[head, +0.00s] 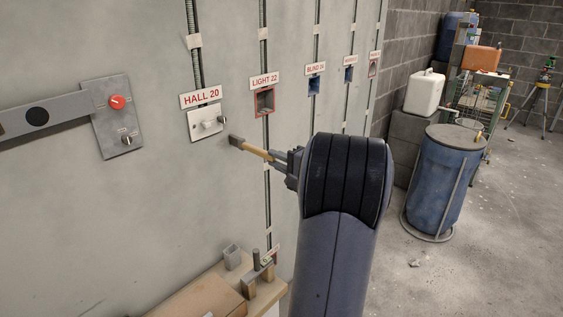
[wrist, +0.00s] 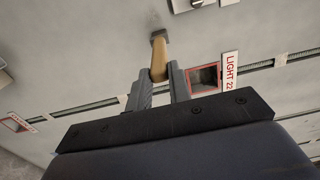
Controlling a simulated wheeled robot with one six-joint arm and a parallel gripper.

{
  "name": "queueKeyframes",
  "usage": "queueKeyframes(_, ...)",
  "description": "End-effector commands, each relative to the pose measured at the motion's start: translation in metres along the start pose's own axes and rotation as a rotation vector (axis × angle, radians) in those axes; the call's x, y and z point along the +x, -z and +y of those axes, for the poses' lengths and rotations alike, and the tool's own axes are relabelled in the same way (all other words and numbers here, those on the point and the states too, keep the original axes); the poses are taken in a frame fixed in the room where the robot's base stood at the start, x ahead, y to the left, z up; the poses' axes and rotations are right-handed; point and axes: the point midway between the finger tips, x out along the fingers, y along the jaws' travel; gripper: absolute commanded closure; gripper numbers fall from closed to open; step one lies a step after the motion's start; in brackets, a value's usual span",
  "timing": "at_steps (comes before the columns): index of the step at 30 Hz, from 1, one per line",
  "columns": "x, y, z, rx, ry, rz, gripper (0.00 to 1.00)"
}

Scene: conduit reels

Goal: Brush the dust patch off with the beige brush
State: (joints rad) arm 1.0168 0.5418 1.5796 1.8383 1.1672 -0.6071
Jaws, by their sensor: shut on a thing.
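My gripper (head: 284,160) is shut on the handle of the beige brush (head: 257,151), which points left toward the wall below the HALL 20 plate. In the wrist view, the brush (wrist: 158,62) sticks out between the two fingers of my gripper (wrist: 160,80), its dark grey-brown head at the far end. A faint darker smudge (wrist: 154,19) shows on the wall just beyond the brush head; it may be the dust patch. I cannot tell whether the bristles touch the wall. In the head view no dust patch stands out clearly.
The HALL 20 switch plate (head: 207,123) is just above the brush head. The red-rimmed LIGHT 22 box (head: 264,102) and vertical conduits are close by. A bench (head: 205,292) with small parts stands below. A blue drum (head: 443,178) is at the right.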

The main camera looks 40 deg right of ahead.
Motion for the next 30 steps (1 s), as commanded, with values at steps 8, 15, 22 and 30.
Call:
queueKeyframes(8,0.001,-0.01,0.001,-0.001,0.0,-0.003,1.0)
queueKeyframes(15,0.0,-0.026,0.002,-0.001,0.001,-0.005,1.0)
queueKeyframes(22,-0.002,-0.035,0.001,0.0,0.0,-0.003,1.0)
queueKeyframes(30,-0.001,-0.047,0.002,0.0,0.0,-0.003,1.0)
